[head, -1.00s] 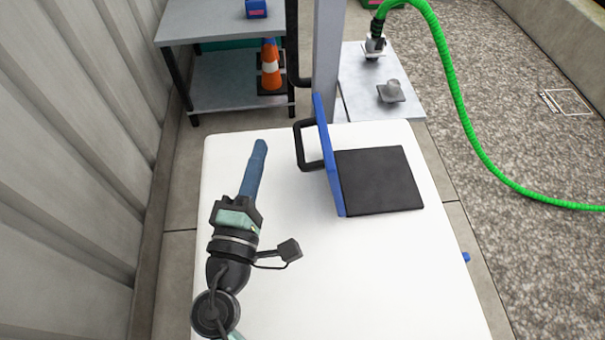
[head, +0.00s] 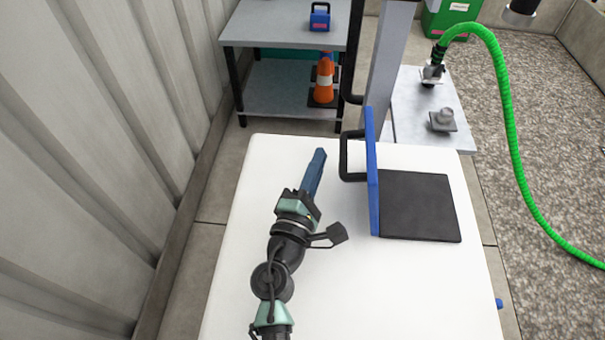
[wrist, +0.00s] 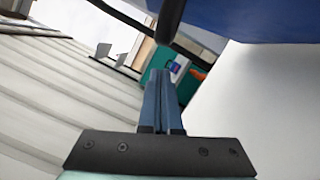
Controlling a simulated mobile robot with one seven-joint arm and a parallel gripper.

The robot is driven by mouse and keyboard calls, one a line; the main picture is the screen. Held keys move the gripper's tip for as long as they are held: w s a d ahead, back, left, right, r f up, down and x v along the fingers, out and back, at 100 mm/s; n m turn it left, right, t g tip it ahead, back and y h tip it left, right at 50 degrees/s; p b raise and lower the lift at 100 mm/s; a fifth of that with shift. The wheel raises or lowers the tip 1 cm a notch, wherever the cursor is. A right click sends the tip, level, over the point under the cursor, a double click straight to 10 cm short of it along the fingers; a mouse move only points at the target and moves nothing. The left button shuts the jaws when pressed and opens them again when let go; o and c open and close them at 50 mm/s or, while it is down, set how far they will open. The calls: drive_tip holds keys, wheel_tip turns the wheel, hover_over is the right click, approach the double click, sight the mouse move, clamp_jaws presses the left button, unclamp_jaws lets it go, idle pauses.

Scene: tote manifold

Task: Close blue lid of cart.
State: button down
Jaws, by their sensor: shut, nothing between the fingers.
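The blue lid (head: 372,175) of the white cart (head: 300,300) stands upright, hinged open at the left edge of a dark square opening (head: 418,206) in the cart top. A black handle (head: 344,158) sticks out from the lid's left face. My gripper (head: 321,154) is shut and empty, with its blue fingers pointing away over the cart top, left of the lid and apart from it. In the wrist view my gripper (wrist: 161,74) points ahead, and the lid (wrist: 250,18) fills the top right, with part of the black handle (wrist: 168,18) above the fingertips.
A grey two-level table (head: 285,30) with an orange cone (head: 325,82) stands behind the cart. A grey post (head: 388,70) rises just beyond the lid. A ribbed wall (head: 110,130) runs along the left. A green hose (head: 510,130) hangs at right.

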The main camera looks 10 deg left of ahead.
drive_tip(key=shift+d+r, duration=0.25)
drive_tip(key=shift+d, duration=0.25)
drive_tip(key=shift+d+r, duration=0.25)
drive_tip(key=shift+d, duration=0.25)
